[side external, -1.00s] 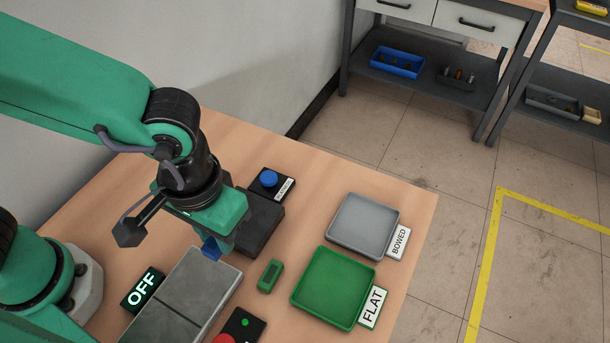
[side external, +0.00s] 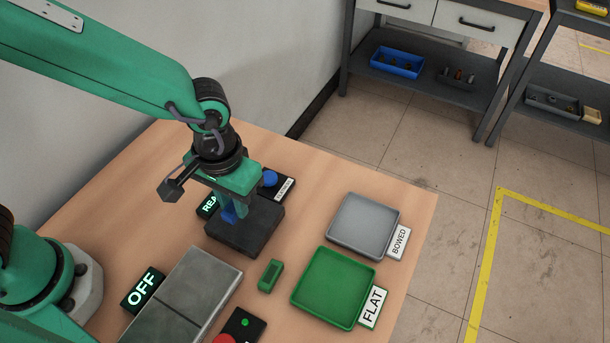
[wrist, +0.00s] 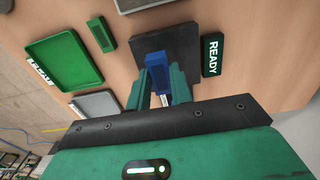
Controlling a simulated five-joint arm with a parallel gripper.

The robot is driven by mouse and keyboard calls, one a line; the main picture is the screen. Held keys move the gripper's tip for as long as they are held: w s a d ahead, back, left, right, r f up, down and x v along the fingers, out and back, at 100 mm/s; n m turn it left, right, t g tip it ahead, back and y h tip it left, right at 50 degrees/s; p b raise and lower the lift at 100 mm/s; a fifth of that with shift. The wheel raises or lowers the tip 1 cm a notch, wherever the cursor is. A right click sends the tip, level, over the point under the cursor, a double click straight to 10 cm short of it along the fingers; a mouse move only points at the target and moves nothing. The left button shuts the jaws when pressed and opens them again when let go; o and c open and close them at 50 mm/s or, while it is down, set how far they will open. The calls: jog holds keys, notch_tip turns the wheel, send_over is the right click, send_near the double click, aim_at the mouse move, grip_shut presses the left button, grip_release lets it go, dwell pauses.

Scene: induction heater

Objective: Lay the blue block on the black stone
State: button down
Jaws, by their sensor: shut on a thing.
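The blue block (side external: 227,211) is held between the fingers of my gripper (side external: 234,208), which is shut on it. In the wrist view the block (wrist: 156,64) sticks out past the fingertips (wrist: 159,84) over the black stone (wrist: 182,42). The black stone (side external: 250,232) is a dark square slab lying on the table. My gripper is over the back left part of the stone in the side view. I cannot tell whether the block touches the stone or hangs just above it.
A READY display (wrist: 212,55) and a blue-button box (side external: 272,182) stand close to the stone. A grey plate (side external: 185,296), OFF display (side external: 143,289), small green block (side external: 270,275), green FLAT tray (side external: 333,287) and grey BOWED tray (side external: 363,225) are nearby.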

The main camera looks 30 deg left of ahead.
jog(key=shift+w+a+f, duration=0.25)
jog(key=shift+w+f, duration=0.15)
jog(key=shift+w, duration=0.25)
jog(key=shift+w+a+f, duration=0.25)
jog(key=shift+w+f, duration=0.1)
jog(key=shift+w, duration=0.25)
jog(key=shift+f, duration=0.1)
jog(key=shift+f, duration=1.9)
jog(key=shift+f, duration=0.1)
jog(key=c, duration=1.3)
grip_release()
jog(key=shift+o, duration=0.2)
notch_tip(320, 180, up, 12)
jog(key=shift+r, duration=0.1)
